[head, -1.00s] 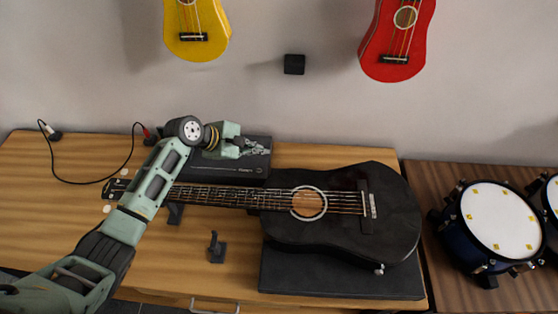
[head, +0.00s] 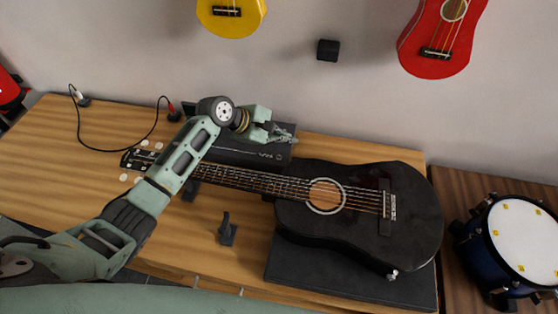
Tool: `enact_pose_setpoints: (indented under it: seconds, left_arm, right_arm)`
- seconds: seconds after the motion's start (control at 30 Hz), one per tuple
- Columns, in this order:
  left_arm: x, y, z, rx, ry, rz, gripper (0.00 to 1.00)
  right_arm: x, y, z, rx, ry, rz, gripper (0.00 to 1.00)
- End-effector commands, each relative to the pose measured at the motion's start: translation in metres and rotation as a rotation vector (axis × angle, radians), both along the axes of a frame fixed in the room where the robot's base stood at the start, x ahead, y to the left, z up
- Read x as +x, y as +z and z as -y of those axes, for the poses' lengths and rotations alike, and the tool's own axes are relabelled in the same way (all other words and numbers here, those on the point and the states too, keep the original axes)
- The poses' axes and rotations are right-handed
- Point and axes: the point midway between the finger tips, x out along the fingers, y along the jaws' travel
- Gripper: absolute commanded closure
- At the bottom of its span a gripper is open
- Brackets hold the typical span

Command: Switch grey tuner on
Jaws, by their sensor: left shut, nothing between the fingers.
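A flat dark grey box (head: 240,154) lies at the back of the wooden table, behind the guitar neck; it appears to be the grey tuner. Small light marks show on its front face. My left gripper (head: 287,134) is over the box's right end, shut and empty. I cannot tell whether it touches the box. My left arm crosses in front of the box's left part and hides some of it. No lit indicator can be made out on the box. My right gripper is not in view.
A black guitar (head: 412,217) lies just in front of the box, its body on a dark slab (head: 350,286). A small dark stand (head: 227,233) is on the table. A black cable (head: 118,149) runs at the back left.

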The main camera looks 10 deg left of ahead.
Motion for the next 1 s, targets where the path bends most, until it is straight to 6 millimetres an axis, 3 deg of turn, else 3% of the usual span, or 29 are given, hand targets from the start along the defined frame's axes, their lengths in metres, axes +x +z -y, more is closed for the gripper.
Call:
enact_pose_setpoints:
  seconds: [0.03, 0.33, 0.6, 1.0]
  left_arm:
    - [0.0, -0.013, 0.0, 0.001, -0.001, 0.001, 1.0]
    - [0.001, -0.045, 0.0, 0.0, 0.0, 0.003, 1.0]
    - [0.0, -0.065, 0.0, -0.001, 0.0, -0.001, 1.0]
    - [0.0, -0.066, 0.0, 0.0, 0.0, 0.0, 1.0]
  right_arm:
    - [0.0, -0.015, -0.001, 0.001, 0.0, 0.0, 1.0]
    - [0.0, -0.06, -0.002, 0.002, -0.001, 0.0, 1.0]
    - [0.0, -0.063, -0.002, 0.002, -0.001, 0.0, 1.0]
    - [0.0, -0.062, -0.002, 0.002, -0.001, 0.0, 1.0]
